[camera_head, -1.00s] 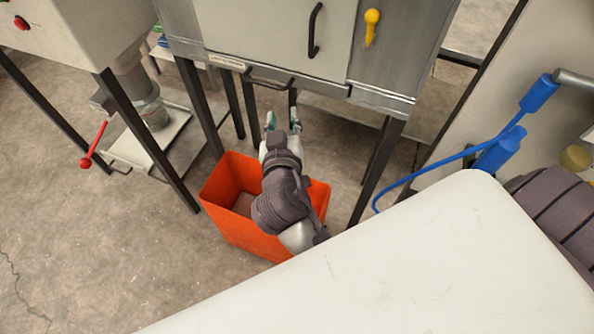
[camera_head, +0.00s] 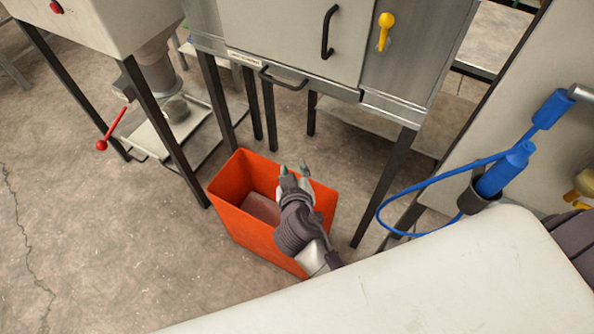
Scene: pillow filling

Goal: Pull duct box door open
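The metal duct box (camera_head: 410,60) stands on dark legs at the top of the head view. Its pale front panel (camera_head: 285,35), which looks like the door, carries a vertical black handle (camera_head: 328,32) and appears closed. A second, horizontal black handle (camera_head: 283,82) sits along the box's lower edge. A yellow lever (camera_head: 385,30) is right of the panel. My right gripper (camera_head: 294,168) is open and empty, with its fingertips apart. It shows over the orange bin, below the lower handle and clear of both handles. My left gripper is out of view.
The orange bin (camera_head: 240,222) stands on the floor under my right arm. A white surface (camera_head: 430,275) fills the lower right. A blue hose and nozzle (camera_head: 505,170) are at right. A machine with a red lever (camera_head: 112,130) stands at left. Floor at lower left is clear.

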